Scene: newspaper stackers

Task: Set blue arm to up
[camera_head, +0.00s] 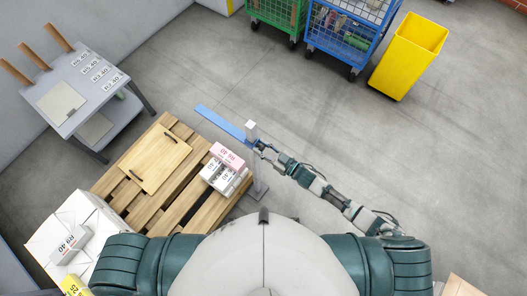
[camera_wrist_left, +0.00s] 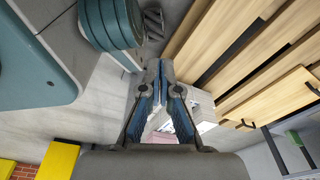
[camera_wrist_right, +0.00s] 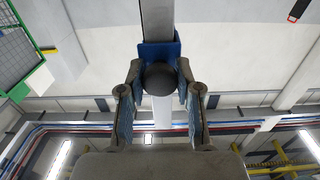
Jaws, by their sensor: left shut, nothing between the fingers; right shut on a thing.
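The blue arm (camera_head: 218,122) is a flat blue bar that reaches up-left in the head view from the light top of a thin post (camera_head: 251,131). I cannot tell its exact tilt. My right gripper (camera_head: 258,146) is at the post end of the arm. In the right wrist view, my right gripper (camera_wrist_right: 160,76) is shut on a dark round knob (camera_wrist_right: 159,77), with a blue bracket (camera_wrist_right: 172,50) right behind it. My left gripper (camera_wrist_left: 160,66) is shut and empty in the left wrist view; the head view does not show it.
A wooden pallet (camera_head: 160,205) with a board and small boxes (camera_head: 224,166) lies left of the post. A grey table (camera_head: 85,82) stands far left. Blue (camera_head: 340,45) and green (camera_head: 274,14) carts and a yellow bin (camera_head: 408,55) stand at the back. The floor on the right is clear.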

